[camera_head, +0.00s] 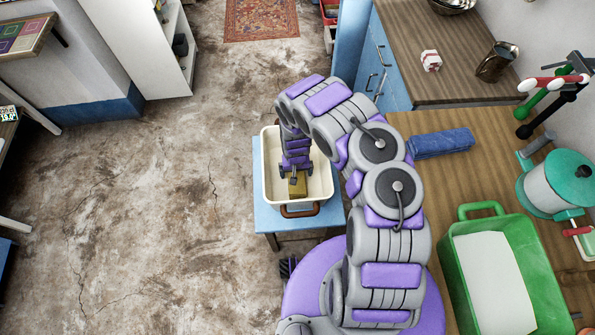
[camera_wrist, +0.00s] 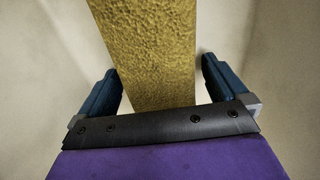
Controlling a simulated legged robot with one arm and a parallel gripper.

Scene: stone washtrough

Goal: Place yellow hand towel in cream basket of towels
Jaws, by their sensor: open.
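The yellow hand towel (camera_head: 299,187) is a folded, textured block inside the cream basket (camera_head: 266,172), near its front side. In the wrist view the towel (camera_wrist: 150,45) runs from the top edge down between my two dark blue fingers. My gripper (camera_head: 296,176) reaches down into the basket from above, and it also shows in the wrist view (camera_wrist: 160,75). It is open, with one finger on each side of the towel and small gaps visible beside it. I cannot tell whether the towel rests on the basket floor. My arm hides part of the basket; I see no other towels in it.
The basket stands on a small blue table (camera_head: 263,215). To the right, a wooden counter (camera_head: 425,185) carries a blue block-like item (camera_head: 441,142), a green tray (camera_head: 463,270) with a white sheet and a teal-lidded pot (camera_head: 553,185). The floor on the left is clear.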

